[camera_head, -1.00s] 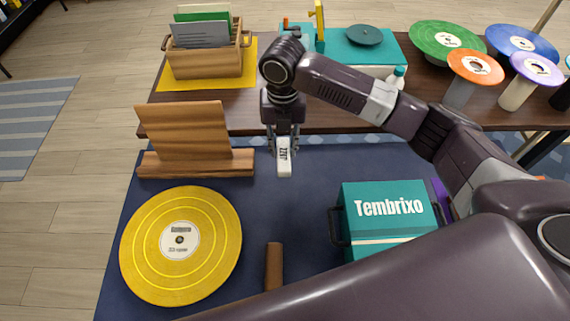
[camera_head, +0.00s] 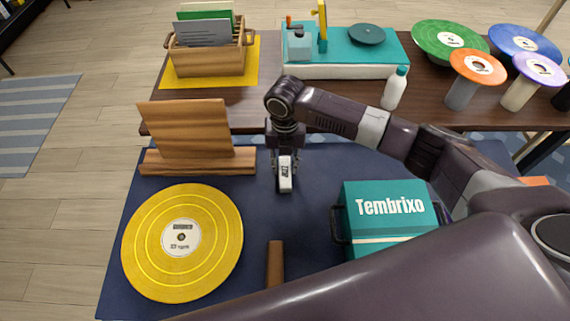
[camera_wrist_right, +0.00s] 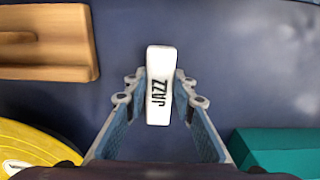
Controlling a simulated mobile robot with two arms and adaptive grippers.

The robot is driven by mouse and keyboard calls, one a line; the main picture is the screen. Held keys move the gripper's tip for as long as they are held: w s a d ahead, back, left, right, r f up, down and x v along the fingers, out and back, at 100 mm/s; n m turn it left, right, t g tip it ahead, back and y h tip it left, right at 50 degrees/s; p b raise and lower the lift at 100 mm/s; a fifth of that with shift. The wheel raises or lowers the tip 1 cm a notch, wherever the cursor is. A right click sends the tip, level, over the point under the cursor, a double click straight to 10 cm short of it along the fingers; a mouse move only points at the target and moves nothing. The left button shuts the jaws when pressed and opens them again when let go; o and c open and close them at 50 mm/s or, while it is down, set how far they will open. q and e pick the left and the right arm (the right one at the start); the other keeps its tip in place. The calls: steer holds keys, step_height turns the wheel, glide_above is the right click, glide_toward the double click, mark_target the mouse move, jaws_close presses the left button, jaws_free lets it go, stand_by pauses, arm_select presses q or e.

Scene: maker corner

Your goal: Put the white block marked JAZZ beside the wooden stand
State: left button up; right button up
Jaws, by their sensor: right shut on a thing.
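The white block marked JAZZ (camera_head: 285,180) is between the fingers of my right gripper (camera_head: 285,163). In the right wrist view the block (camera_wrist_right: 158,62) sits between the two fingertips (camera_wrist_right: 158,90), its lettering facing the camera. My right gripper is shut on it. The wooden stand (camera_head: 190,135) is just left of the block, with a small gap of dark blue mat between them; its base also shows in the right wrist view (camera_wrist_right: 50,73). I cannot tell whether the block touches the mat. My left gripper is not in view.
A yellow record (camera_head: 215,255) lies in front of the stand on the dark blue mat (camera_head: 300,225). A teal Tembrixo box (camera_head: 390,228) stands to the right. A brown bar (camera_head: 275,265) lies near the front. A wooden table behind holds a crate (camera_head: 207,62), turntable and white bottle (camera_head: 395,90).

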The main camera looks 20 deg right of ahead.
mark_target(285, 167)
steer(key=o, duration=1.1)
steer(key=shift+c, duration=0.2)
step_height(285, 167, up, 12)
